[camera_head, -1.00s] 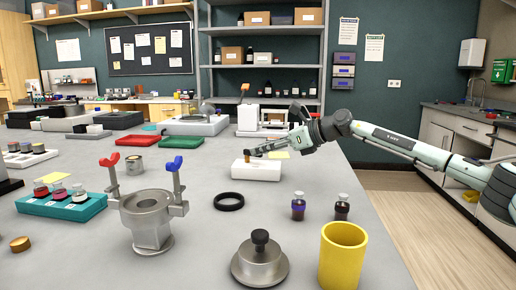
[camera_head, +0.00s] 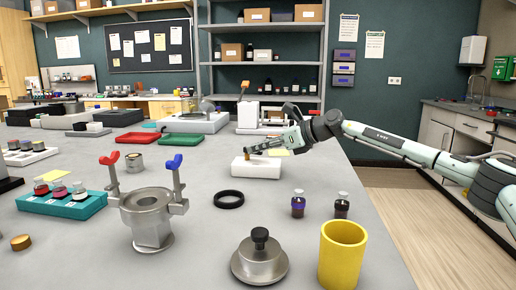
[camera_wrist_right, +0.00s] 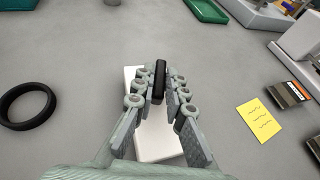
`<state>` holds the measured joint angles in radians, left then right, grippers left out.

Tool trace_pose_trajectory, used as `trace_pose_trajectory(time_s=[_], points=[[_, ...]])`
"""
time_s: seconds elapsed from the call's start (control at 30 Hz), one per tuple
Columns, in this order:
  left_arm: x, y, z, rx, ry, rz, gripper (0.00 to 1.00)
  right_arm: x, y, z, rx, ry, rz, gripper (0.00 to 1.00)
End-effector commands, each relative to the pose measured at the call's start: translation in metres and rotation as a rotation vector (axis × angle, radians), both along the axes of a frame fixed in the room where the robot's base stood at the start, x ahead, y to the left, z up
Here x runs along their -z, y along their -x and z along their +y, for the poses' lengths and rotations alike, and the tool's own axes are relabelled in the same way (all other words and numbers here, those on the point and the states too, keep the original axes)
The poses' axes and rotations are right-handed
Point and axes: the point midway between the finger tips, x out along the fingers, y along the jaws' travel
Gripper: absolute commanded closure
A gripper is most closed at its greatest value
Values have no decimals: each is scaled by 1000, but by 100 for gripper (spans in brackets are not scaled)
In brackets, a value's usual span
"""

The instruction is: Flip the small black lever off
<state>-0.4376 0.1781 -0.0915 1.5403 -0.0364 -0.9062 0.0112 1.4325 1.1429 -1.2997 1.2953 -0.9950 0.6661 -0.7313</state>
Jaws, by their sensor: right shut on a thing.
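The small black lever (camera_wrist_right: 159,82) stands up from a white box (camera_wrist_right: 158,142) in the right wrist view. In the head view the white box (camera_head: 258,172) lies on the grey table, with a small orange-brown part (camera_head: 248,157) showing at its top. My right gripper (camera_head: 252,150) reaches in from the right, low over the box. In the wrist view its fingers (camera_wrist_right: 160,84) are closed in on both sides of the black lever. The fingers hide most of the lever in the head view, so its tilt is unclear. My left gripper is not in view.
A black ring (camera_head: 229,200) lies in front of the box. Two small dark bottles (camera_head: 298,204), a yellow cup (camera_head: 342,255) and a metal lidded piece (camera_head: 259,260) stand nearer. A metal fixture with red and blue levers (camera_head: 148,215) stands at left. A yellow note (camera_wrist_right: 258,122) lies beside the box.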

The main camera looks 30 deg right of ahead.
Motion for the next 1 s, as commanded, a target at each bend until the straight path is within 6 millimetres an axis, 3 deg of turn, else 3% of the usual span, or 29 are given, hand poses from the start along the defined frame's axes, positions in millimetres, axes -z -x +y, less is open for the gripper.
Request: trace_pose_trajectory(time_s=[0.07,0.2,0.33,0.73,1.0], points=[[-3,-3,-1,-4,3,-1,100,1,-1,-1,-12,0,1,100],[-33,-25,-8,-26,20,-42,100,3,-4,-4,-69,1,2,100],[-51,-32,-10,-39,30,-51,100,-1,-6,-6,-154,-2,1,100],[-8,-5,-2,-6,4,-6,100,-3,-11,-11,-345,-1,-3,100],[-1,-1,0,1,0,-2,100,-1,-9,-11,-369,-2,-4,100]])
